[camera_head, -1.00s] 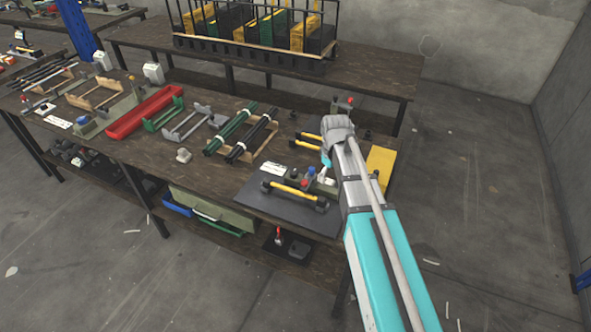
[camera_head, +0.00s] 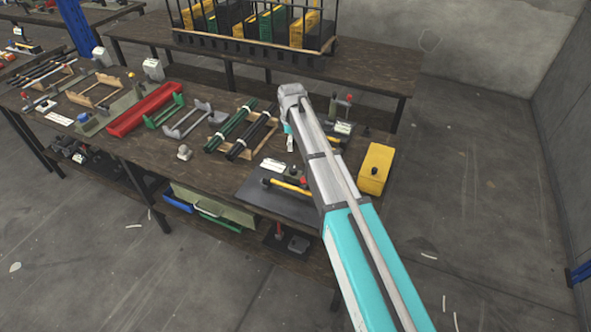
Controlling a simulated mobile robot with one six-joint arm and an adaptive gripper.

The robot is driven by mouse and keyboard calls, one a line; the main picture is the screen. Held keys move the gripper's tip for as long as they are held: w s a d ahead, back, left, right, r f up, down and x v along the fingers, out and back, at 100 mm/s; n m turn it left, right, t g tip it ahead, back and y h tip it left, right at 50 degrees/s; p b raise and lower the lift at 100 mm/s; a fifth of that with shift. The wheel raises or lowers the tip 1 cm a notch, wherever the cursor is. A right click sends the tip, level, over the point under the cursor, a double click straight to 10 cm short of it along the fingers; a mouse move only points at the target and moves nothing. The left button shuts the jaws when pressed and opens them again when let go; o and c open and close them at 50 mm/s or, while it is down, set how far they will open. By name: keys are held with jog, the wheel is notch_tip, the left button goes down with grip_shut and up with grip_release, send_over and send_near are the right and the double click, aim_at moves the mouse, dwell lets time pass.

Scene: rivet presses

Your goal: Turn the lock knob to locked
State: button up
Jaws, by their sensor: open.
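A yellow box (camera_head: 378,178) with a small black knob (camera_head: 374,171) on it stands at the right end of the workbench. I cannot tell for sure that this is the lock knob, nor read its setting. My gripper (camera_head: 289,145) is small in the view, below my grey wrist, over the bench beside the dark bars. It is open, apart from the yellow box and to its left. My arm hides part of the dark mat and the fixture on it.
A dark mat (camera_head: 250,191) with a yellow-handled tool (camera_head: 285,187) lies at the bench front. A small press with a red knob (camera_head: 348,98) stands at the back right. Dark bars (camera_head: 245,142) and a red tray (camera_head: 143,112) fill the bench leftward.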

aim_at(292, 169)
jog(key=shift+f, duration=0.15)
notch_tip(292, 169, down, 13)
jog(key=b, duration=1.3)
jog(key=shift+f+b, duration=0.2)
jog(key=shift+b, duration=0.1)
jog(key=shift+c, duration=0.3)
